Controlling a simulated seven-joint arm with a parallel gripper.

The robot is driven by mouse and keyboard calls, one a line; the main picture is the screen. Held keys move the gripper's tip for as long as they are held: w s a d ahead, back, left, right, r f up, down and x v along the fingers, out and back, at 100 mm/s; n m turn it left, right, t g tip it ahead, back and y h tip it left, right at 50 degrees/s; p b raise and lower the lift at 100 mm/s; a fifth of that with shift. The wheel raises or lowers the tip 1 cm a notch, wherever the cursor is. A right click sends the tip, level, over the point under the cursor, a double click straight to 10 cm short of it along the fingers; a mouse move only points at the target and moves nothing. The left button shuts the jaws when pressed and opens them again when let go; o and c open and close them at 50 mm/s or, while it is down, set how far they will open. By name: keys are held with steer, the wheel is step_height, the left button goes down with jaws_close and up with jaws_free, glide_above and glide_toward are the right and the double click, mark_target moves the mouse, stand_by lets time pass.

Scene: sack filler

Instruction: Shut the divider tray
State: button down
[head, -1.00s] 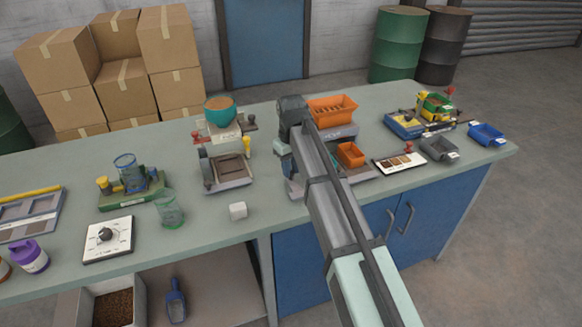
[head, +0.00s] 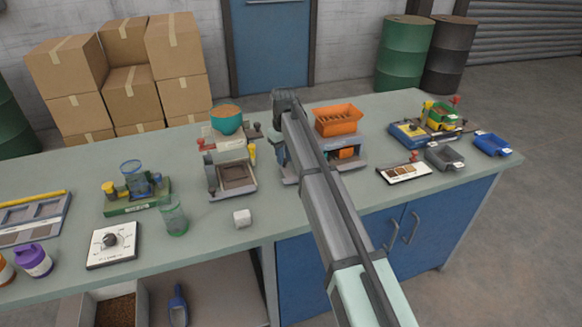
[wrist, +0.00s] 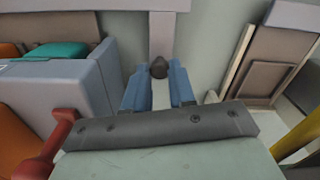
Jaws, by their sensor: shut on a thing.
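The divider has an orange slotted hopper (head: 338,118) on top of a blue-grey body (head: 325,158). Its orange tray (head: 347,153) shows within the body's front opening. In the wrist view the grey divider body (wrist: 75,90) stands at the left, with a teal part (wrist: 60,51) and orange parts at the edge. My gripper (wrist: 160,80) has blue fingers, shut on a dark round knob (wrist: 159,68) beside the divider, at the end of a grey strip (wrist: 165,35). In the head view my arm hides the fingers and the knob.
A machine with a brown plate (head: 237,175) and a teal bowl (head: 226,119) stands to the left. A red handle (wrist: 55,145) is close by my gripper in the wrist view. A sample card (head: 403,173) and grey bin (head: 444,157) lie to the right.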

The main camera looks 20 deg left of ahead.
steer(key=shift+w+a, duration=0.4)
steer(key=shift+w, duration=0.05)
steer(key=shift+r, duration=0.1)
steer(key=c, duration=0.9)
jaws_free()
steer(key=shift+c, duration=0.2)
step_height(320, 180, up, 14)
